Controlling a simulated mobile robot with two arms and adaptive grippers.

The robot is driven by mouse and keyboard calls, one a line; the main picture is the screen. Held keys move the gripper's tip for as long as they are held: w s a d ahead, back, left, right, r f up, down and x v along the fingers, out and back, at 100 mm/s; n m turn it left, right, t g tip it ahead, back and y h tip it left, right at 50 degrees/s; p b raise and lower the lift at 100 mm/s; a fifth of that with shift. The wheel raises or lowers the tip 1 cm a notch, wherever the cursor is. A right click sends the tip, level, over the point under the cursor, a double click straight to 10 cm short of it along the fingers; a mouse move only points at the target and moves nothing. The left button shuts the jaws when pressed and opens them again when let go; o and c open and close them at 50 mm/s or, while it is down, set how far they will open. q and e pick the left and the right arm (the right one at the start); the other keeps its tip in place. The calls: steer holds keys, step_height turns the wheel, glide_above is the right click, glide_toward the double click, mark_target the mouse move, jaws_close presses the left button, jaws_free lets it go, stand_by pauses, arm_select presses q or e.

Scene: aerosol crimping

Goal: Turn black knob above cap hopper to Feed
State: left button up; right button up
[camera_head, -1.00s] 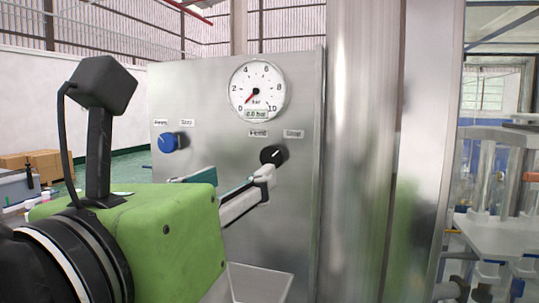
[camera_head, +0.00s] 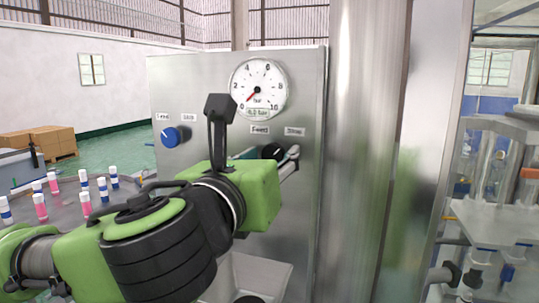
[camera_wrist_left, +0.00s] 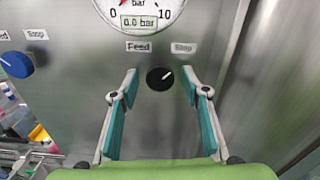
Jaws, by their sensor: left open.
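The black knob (camera_head: 272,151) is on the steel panel, below the "Feed" and "Stop" labels, partly behind my gripper in the head view. In the left wrist view the knob (camera_wrist_left: 160,78) shows whole, with its white mark pointing up and right toward "Stop". The Feed label (camera_wrist_left: 138,47) is at its upper left, the Stop label (camera_wrist_left: 183,48) at its upper right. My left gripper (camera_wrist_left: 160,88) is open, its teal-padded fingers on either side of the knob with gaps visible. The cap hopper (camera_head: 262,272) is below, partly hidden by my arm. My right gripper is out of view.
A round gauge (camera_head: 257,90) sits above the knob, its needle near 0. A blue knob (camera_head: 172,137) is farther left on the panel. A broad steel column (camera_head: 368,150) stands close on the right. Several small bottles stand on a table (camera_head: 68,216) at left.

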arm_select(q)
steer(key=shift+c, duration=0.2)
steer(key=c, duration=1)
steer(key=shift+c, duration=0.2)
steer(key=shift+n+b, duration=5.45)
steer(key=shift+n, duration=3.55)
